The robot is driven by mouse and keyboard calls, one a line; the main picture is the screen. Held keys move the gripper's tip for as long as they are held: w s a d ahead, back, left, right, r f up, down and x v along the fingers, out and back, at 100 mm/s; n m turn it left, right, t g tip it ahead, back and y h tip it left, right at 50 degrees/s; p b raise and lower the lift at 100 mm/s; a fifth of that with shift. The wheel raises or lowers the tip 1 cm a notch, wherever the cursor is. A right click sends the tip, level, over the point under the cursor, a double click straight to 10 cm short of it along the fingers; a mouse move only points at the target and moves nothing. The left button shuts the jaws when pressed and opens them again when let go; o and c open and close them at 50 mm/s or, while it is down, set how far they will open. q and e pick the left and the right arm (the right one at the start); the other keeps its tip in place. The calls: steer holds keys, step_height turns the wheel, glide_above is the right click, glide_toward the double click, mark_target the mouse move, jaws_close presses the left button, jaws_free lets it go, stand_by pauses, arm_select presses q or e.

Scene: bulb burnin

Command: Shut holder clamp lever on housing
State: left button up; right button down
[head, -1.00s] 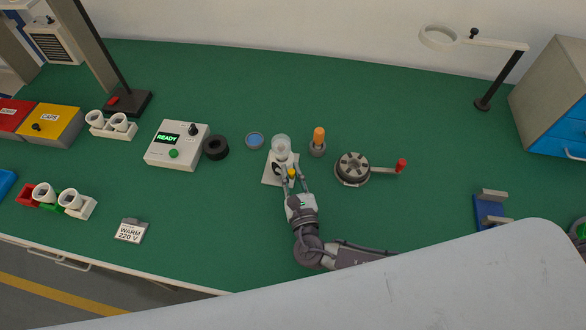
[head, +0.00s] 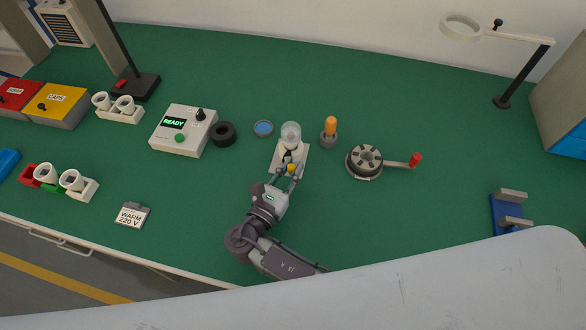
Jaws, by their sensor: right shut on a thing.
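The holder (head: 302,158) is a white plate with a block on the green bench, in the middle of the head view. A clear, rounded housing (head: 291,131) stands upright at its far end. The clamp lever's yellow knob (head: 291,168) shows at the near side of the holder. My right gripper (head: 287,171) reaches in from the front and is shut on the clamp lever at this knob. The fingers hide most of the lever, so its exact angle is hard to see. My left gripper is not in view.
An orange-topped piece (head: 330,128) stands close right of the holder, with a crank reel (head: 364,162) farther right. A blue-centred disc (head: 263,128), a black ring (head: 223,134) and the READY box (head: 184,131) are left.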

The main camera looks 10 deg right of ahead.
steer(key=shift+f, duration=0.1)
stand_by(0.3)
steer(key=c, duration=1.1)
jaws_free()
steer(key=shift+o, duration=0.2)
step_height(320, 180, up, 10)
steer(key=shift+r, duration=0.1)
steer(key=shift+s+a, duration=0.1)
